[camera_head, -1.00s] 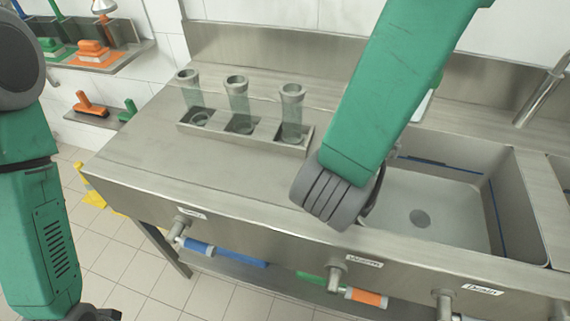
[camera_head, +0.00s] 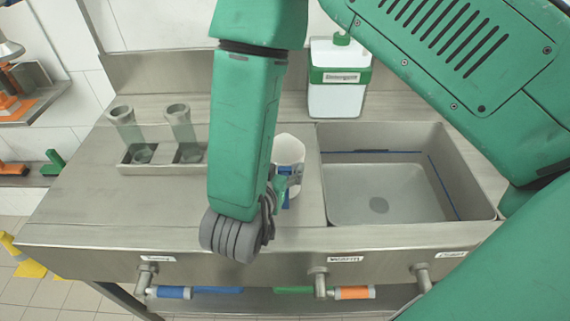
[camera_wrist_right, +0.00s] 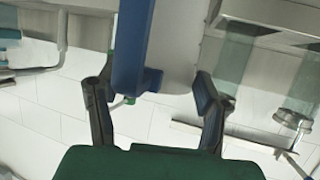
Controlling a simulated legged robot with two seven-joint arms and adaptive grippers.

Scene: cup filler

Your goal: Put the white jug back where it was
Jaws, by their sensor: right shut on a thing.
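The white jug (camera_head: 288,150) shows partly behind my right forearm, over the counter just left of the sink. Its blue handle shows large in the right wrist view (camera_wrist_right: 130,45), with the white body (camera_wrist_right: 175,50) beside it. My right gripper (camera_head: 284,184) is shut on the jug; in the wrist view its fingers (camera_wrist_right: 155,88) stand on either side of it. The forearm hides much of the jug and gripper. I cannot tell whether the jug's base touches the counter. My left gripper is not in view.
A metal rack (camera_head: 160,168) with glass tubes stands left of my forearm, which hides its right end. The sink (camera_head: 390,190) is empty, to the right. A white detergent container (camera_head: 338,95) stands behind it. The counter's front left (camera_head: 110,205) is clear.

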